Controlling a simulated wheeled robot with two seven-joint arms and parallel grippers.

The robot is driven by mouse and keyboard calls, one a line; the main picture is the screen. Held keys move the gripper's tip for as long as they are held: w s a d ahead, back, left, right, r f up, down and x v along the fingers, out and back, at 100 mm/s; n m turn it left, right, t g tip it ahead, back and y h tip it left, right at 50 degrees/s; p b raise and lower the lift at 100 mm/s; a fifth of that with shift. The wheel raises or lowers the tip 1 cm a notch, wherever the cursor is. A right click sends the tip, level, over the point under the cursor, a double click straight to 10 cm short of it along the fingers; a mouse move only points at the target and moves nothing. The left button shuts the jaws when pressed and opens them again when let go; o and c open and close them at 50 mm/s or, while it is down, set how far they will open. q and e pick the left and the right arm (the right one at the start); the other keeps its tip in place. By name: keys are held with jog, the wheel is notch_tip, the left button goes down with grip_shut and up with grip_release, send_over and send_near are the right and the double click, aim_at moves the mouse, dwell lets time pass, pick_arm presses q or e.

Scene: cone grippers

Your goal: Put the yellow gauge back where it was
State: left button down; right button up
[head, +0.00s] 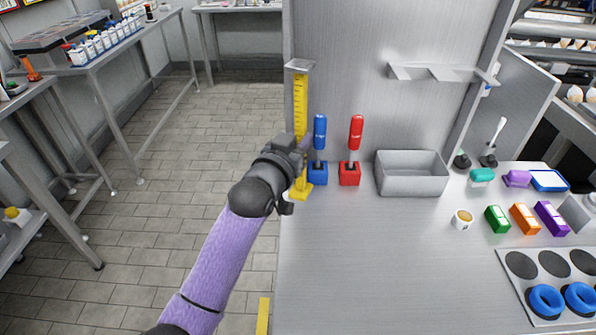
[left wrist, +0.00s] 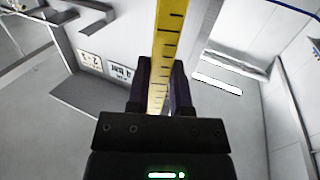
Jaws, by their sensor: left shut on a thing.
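The yellow gauge (head: 300,105) is a tall ruled strip with a yellow foot (head: 301,193). In the left wrist view the ruled strip (left wrist: 167,45) rises between the two dark fingers (left wrist: 160,90). I cannot tell whether the foot touches the table. My right gripper is not in view.
Close to the right stand a blue-handled tool in a blue block (head: 318,174) and a red-handled one in a red block (head: 350,174). A grey bin (head: 411,174) is further right. The table's front middle (head: 375,270) is clear. A yellow strip (head: 263,316) shows by the left edge.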

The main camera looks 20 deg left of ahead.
pick_arm(q)
notch_tip(320, 180, down, 2)
jog(key=b, duration=0.3)
send_over(298, 192)
notch_tip(298, 192, down, 5)
jog(key=shift+r, duration=0.1)
jog(key=shift+p, duration=0.3)
jog(key=shift+f, duration=0.2)
jog(key=c, duration=0.5)
grip_release()
